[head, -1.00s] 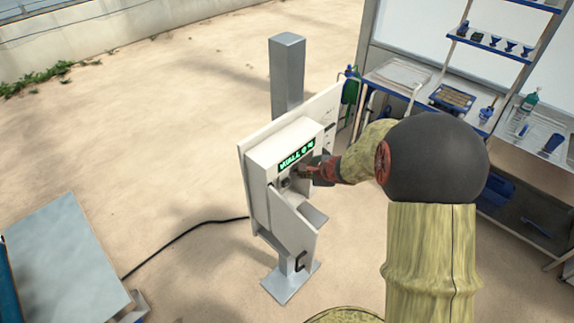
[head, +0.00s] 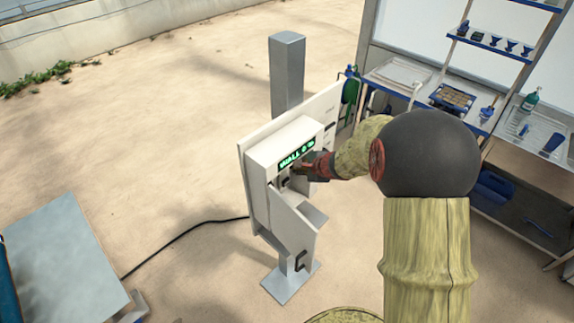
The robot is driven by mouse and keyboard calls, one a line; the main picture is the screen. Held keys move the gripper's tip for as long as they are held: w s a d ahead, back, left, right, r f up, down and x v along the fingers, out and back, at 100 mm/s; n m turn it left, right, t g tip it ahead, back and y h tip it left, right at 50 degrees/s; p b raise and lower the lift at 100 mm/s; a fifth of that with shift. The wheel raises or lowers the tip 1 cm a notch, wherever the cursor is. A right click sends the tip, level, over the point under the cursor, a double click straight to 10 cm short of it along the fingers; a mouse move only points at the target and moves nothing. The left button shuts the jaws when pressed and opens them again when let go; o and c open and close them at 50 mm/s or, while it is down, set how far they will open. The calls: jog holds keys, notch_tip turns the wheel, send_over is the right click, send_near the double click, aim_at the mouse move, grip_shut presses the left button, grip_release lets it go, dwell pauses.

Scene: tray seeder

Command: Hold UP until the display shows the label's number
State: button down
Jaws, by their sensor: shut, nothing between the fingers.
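The white seeder unit (head: 262,165) is fixed to a pale back board (head: 322,98) on a grey post (head: 287,75). Its display (head: 290,157) glows green near the top of the front; the characters are too small and partly covered to read surely. My gripper (head: 296,169) is shut and empty, with its fingertips at the front face just below the display. The fingertips cover part of the panel there, so I cannot tell whether they touch or press the UP button. Small dark markings show on the board's right side, too small to read.
A chute and lower tray project below the display. A black cable (head: 185,238) runs over the sand to the left. A grey table (head: 65,250) stands at the left front. A workbench with shelves (head: 480,85) holds tools and trays at the right.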

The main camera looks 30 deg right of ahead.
jog(key=shift+w+a, duration=0.1)
jog(key=shift+w, duration=0.1)
dwell(0.6)
jog(key=shift+w+b, duration=0.2)
jog(key=shift+b, duration=0.1)
jog(key=shift+w+a, duration=0.1)
jog(key=shift+w, duration=0.1)
dwell(0.4)
